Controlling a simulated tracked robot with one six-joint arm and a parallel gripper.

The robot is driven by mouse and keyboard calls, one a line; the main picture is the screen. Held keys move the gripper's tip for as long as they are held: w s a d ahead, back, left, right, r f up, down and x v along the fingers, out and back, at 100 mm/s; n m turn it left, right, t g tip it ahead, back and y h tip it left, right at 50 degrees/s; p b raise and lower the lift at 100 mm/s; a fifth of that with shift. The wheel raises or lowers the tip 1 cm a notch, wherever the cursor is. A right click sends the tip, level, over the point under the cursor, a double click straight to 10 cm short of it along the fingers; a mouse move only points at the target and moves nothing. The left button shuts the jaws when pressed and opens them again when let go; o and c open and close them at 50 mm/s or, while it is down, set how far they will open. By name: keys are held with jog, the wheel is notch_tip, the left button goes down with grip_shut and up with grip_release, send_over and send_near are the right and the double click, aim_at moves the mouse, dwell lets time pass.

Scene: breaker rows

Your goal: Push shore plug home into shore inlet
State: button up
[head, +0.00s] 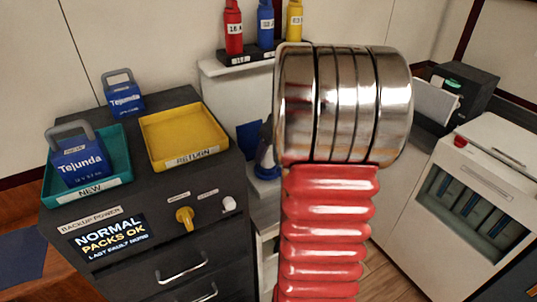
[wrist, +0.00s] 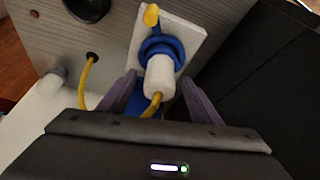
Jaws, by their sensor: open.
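In the wrist view the white shore plug (wrist: 160,77) has a yellow cable leaving its near end. Its far end is at the blue ring of the shore inlet (wrist: 162,46), on a white plate; how deep it sits I cannot tell. My gripper (wrist: 160,92) is open, with one purple finger on each side of the plug and gaps visible beside it. The gripper's dark body hides the lower cable. In the head view my arm blocks the middle, and I cannot make out the plug or the gripper there.
A yellow cable (wrist: 85,80) enters a hole in the grey panel (wrist: 50,25) left of the inlet. A dark surface (wrist: 265,80) stands close on the right. In the head view, a dark cabinet (head: 140,215) with trays is left, and a white cabinet (head: 475,200) right.

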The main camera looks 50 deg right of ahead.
jog(key=v, duration=1.1)
jog(key=shift+r, duration=0.3)
jog(key=shift+s, duration=0.15)
dwell(0.4)
